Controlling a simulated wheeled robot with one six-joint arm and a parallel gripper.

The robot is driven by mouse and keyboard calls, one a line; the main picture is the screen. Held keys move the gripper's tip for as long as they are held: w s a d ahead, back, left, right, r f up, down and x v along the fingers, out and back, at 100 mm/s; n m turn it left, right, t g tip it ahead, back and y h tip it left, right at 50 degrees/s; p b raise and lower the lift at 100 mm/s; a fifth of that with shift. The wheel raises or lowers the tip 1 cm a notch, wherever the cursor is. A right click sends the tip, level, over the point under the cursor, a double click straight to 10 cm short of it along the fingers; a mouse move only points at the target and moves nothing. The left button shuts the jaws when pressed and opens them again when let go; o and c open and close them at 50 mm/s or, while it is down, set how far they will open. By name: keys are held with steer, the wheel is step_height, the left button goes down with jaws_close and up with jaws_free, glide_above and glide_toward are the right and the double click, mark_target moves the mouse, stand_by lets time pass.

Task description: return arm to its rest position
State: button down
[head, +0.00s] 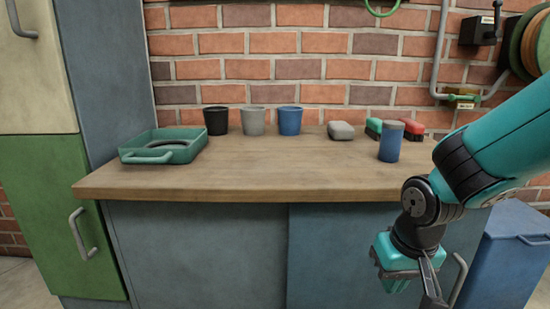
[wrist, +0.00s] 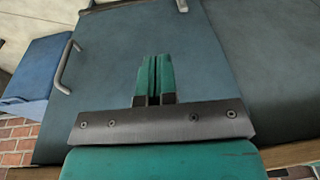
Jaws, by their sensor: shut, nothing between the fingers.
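My gripper (head: 432,285) hangs at the lower right of the head view, in front of the blue cabinet doors and below the worktop's front edge. In the wrist view its two green fingers (wrist: 154,78) are together, with nothing between them. My teal arm comes in from the right side of the head view and bends down at the wrist.
A blue bin (head: 508,262) stands at the right. The worktop's front middle is clear.

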steer(key=s+a+r+n+g+y+p, duration=0.1)
steer(key=s+a+r+n+y, duration=0.15)
steer(key=s+r, duration=0.45)
steer(key=s+a+r+n+g+y+p, duration=0.1)
steer(key=s+a+r+n, duration=0.3)
steer(key=s, duration=0.5)
step_height(320, 180, up, 29)
steer(key=d+p, duration=0.1)
steer(key=p, duration=2.7)
steer(key=shift+w, duration=0.3)
steer(key=shift+d, duration=0.1)
